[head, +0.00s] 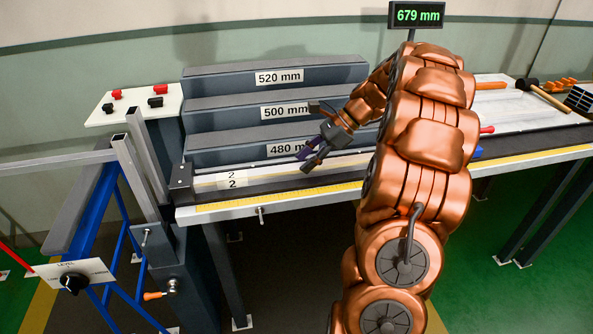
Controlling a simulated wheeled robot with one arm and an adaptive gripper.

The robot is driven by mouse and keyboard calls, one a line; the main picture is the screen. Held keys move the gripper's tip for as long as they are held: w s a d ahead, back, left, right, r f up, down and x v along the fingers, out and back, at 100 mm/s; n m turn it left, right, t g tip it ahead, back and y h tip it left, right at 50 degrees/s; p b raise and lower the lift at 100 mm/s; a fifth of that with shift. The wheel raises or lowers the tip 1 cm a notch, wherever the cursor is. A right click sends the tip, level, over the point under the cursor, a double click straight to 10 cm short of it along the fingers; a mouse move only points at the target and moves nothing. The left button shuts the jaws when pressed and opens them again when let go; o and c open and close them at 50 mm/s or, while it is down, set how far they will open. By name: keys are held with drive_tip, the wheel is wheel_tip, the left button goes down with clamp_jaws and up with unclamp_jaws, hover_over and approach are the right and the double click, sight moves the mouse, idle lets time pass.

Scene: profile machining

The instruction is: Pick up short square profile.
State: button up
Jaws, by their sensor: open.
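Two grey square hollow profiles stand side by side, slightly tilted, at the left end of the bench in the head view. One profile (138,180) is nearer and to the left, and the other profile (150,155) is just behind it to the right. I cannot tell which is the short one. My gripper (305,162) is open, with nothing visible between its fingers. It hangs in front of the 480 mm step, over the bench, well to the right of the profiles. My copper arm hides part of the bench's middle.
The long bench (225,210) has a yellow scale along its front. Stepped blocks (220,110) labelled 520, 500 and 480 mm stand behind. A white plate (134,104) with red and black knobs is at left. A blue frame (92,215) stands left. A display (417,15) reads 679 mm.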

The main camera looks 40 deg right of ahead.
sight(298, 166)
drive_tip(key=x, duration=0.3)
drive_tip(key=shift+w+a+f, duration=0.1)
drive_tip(key=shift+a, duration=0.15)
clamp_jaws()
